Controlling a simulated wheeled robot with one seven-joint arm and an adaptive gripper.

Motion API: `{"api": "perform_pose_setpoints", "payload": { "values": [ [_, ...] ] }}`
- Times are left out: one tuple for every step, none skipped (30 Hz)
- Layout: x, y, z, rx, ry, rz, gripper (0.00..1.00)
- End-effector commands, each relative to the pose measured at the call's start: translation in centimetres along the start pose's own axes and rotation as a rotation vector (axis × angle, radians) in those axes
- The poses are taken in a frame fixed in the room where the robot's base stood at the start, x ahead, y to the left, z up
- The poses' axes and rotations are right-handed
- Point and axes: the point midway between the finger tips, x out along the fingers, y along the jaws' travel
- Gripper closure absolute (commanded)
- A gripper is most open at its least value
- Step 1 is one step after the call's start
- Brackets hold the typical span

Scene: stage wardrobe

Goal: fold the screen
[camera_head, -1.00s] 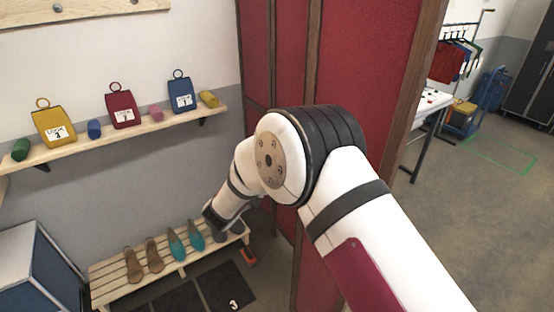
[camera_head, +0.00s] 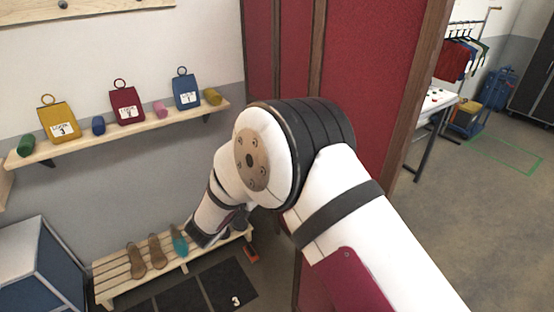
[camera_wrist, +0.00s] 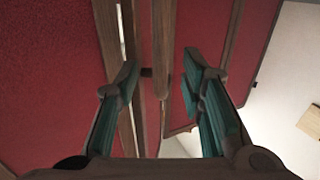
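The folding screen (camera_head: 385,75) has red panels in dark wooden frames and stands upright behind my arm in the head view. Its panels meet at angles, so it is partly open. In the wrist view, red panels (camera_wrist: 50,70) and brown wooden frame posts (camera_wrist: 163,45) fill most of the picture. My gripper (camera_wrist: 160,95) shows there with its green-padded fingers spread apart. A wooden post stands between and beyond the fingers; I cannot tell whether either finger touches it. In the head view my arm hides the screen's middle, and the gripper itself is hardly visible.
A wall shelf (camera_head: 120,128) with bags and small rolls is at left. Below it a slatted bench (camera_head: 125,278) holds shoes, near a blue-grey box (camera_head: 40,265). A white table (camera_head: 437,101) and clothes rack (camera_head: 470,22) stand behind at right. Floor there is open.

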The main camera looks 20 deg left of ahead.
Motion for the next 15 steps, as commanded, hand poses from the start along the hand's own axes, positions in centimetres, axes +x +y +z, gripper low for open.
{"api": "perform_pose_setpoints", "payload": {
  "values": [
    [-1.1,-0.1,0.0,0.000,0.000,-0.004,0.64],
    [-1.7,-0.1,0.0,0.000,-0.001,-0.003,0.64],
    [-2.4,-0.1,0.0,0.000,0.000,-0.002,0.64],
    [-2.9,-0.1,-0.1,0.000,0.001,-0.002,0.64],
    [-3.4,-0.1,-0.1,0.000,0.001,-0.002,0.64],
    [-3.9,-0.1,0.0,0.000,0.000,-0.001,0.64],
    [-4.3,0.0,0.0,0.000,0.001,-0.001,0.64],
    [-4.6,0.0,-0.1,0.000,0.001,0.000,0.64],
    [-5.0,0.0,-0.1,0.001,0.001,0.000,0.64],
    [-5.2,0.0,-0.1,0.001,0.001,0.000,0.64],
    [-5.3,0.0,-0.1,0.001,0.001,0.000,0.64],
    [-5.5,0.0,-0.1,0.001,0.001,0.000,0.64],
    [-5.6,0.0,-0.1,0.001,0.001,0.001,0.64],
    [-5.7,0.0,0.0,0.001,0.001,0.001,0.64],
    [-5.7,0.0,0.0,0.001,0.001,0.001,0.64]
  ]
}}
